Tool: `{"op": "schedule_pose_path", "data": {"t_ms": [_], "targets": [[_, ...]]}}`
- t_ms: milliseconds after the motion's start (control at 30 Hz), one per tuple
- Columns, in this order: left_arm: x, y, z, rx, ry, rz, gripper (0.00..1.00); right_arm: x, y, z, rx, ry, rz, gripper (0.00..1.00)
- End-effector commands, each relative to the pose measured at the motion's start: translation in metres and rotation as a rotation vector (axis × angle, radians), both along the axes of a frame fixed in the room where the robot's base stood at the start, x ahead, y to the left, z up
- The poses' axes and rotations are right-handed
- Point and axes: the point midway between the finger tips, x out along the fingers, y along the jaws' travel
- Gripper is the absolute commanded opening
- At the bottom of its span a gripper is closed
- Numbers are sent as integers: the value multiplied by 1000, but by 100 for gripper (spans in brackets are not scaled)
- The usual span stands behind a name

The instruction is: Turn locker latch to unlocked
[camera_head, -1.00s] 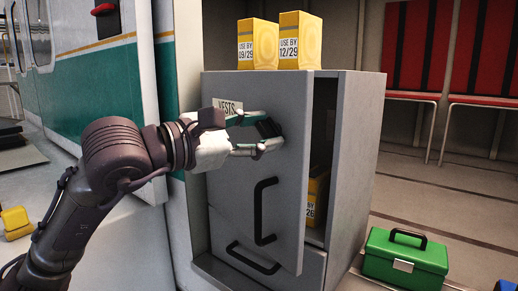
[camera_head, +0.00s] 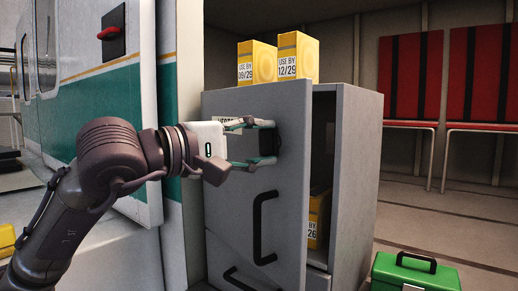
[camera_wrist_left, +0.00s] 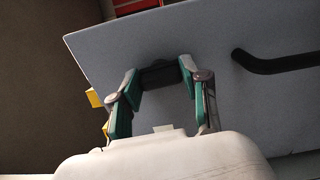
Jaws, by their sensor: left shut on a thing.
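The grey locker (camera_head: 350,185) stands in the middle of the head view with its door (camera_head: 235,220) partly open. My left gripper (camera_head: 268,143) is at the upper part of the door, near its free edge. Its fingers are shut on the dark latch (camera_wrist_left: 160,75), which lies between the fingertips in the left wrist view. The gripper hides much of the latch in the head view and part of the VESTS label. A black door handle (camera_head: 264,228) is below the gripper. My right gripper is not in view.
Two yellow boxes (camera_head: 257,62) stand on top of the locker. Another yellow box (camera_head: 319,218) is inside, behind the door. A green case (camera_head: 415,273) sits on the floor at the right. Red seats (camera_head: 410,80) line the back wall.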

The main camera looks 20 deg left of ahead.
Motion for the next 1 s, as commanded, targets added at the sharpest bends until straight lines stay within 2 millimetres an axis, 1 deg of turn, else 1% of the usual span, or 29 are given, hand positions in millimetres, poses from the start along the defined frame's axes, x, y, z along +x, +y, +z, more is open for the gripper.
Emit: {"op": "schedule_pose_path", "data": {"t_ms": [300, 733, 767, 800, 900, 1000], "targets": [[0, 0, -1, 66, -44, 0, 11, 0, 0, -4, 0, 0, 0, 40], [0, 0, -1, 73, -48, 0, 11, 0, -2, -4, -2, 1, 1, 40], [0, 0, -1, 73, -48, 0, 49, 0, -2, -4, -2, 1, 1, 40], [0, 0, -1, 73, -48, 0, 55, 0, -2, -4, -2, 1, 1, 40], [0, 0, -1, 72, -49, 0, 71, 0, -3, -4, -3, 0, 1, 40], [0, 0, -1, 71, -48, 0, 71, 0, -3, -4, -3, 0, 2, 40]]}}
